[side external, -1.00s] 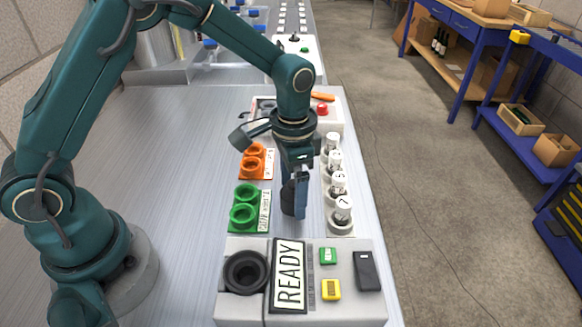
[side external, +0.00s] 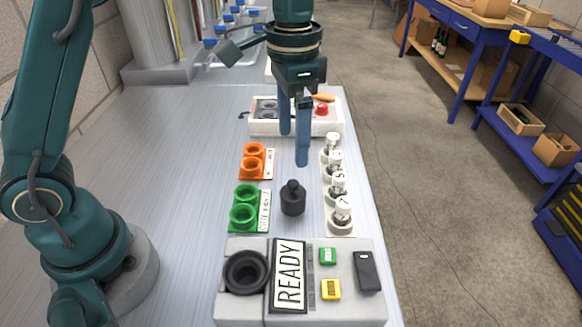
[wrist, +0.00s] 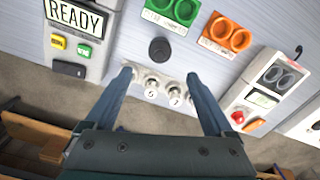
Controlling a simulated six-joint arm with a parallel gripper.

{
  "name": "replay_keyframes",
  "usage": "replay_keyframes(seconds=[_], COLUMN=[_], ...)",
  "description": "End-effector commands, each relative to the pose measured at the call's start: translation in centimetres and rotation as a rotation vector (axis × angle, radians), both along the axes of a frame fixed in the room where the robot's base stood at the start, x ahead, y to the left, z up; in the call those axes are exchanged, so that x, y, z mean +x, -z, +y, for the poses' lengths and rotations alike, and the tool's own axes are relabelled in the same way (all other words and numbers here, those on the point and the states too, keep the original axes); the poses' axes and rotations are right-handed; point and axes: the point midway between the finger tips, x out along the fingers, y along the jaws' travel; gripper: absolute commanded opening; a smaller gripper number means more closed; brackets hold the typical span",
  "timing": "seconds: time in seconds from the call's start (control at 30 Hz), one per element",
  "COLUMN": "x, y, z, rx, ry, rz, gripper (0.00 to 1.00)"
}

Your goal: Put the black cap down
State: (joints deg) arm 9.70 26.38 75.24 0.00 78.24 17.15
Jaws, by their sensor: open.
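The black cap (side external: 292,199) stands upright on the bare metal bench, between the green holder and the row of white numbered pieces. It also shows from above as a dark round shape in the wrist view (wrist: 160,50). My gripper (side external: 294,150) is open and empty, raised above and behind the cap, apart from it. In the wrist view my two fingers (wrist: 160,75) are spread wide with nothing between them; the cap lies beyond their tips.
The green two-ring holder (side external: 245,208) and orange two-ring holder (side external: 254,161) are left of the cap. White numbered pieces (side external: 342,213) stand on the right. The grey console with the READY sign (side external: 289,277) is in front. A white box with a red button (side external: 322,109) is behind.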

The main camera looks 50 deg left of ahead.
Motion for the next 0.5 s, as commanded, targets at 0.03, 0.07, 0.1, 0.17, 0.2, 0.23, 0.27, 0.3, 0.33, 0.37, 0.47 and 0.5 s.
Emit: replay_keyframes(seconds=[0.03, 0.07, 0.1, 0.17, 0.2, 0.23, 0.27, 0.3, 0.33, 0.37, 0.47, 0.5], x=[-0.2, -0.4, -0.7, -1.4, -2.0, -2.6, -3.2, -4.0, -4.6, -5.2, -7.3, -8.2], y=[-0.4, -0.7, -1.1, -1.9, -2.4, -2.8, -3.2, -3.6, -3.9, -4.1, -4.6, -4.6], z=[0.1, 0.2, 0.4, 0.9, 1.2, 1.5, 1.7, 2.1, 2.3, 2.6, 3.3, 3.6], rx=[-0.001, -0.002, -0.005, -0.010, -0.014, -0.018, -0.022, -0.027, -0.031, -0.035, -0.050, -0.056], ry=[-0.007, -0.013, -0.025, -0.052, -0.072, -0.090, -0.108, -0.133, -0.153, -0.171, -0.233, -0.258], rz=[-0.009, -0.016, -0.029, -0.055, -0.079, -0.096, -0.116, -0.141, -0.159, -0.180, -0.244, -0.270], gripper=[0.88, 0.88, 0.88, 0.88, 0.88, 0.88, 0.88, 0.88, 0.88, 0.88, 0.88, 0.88])
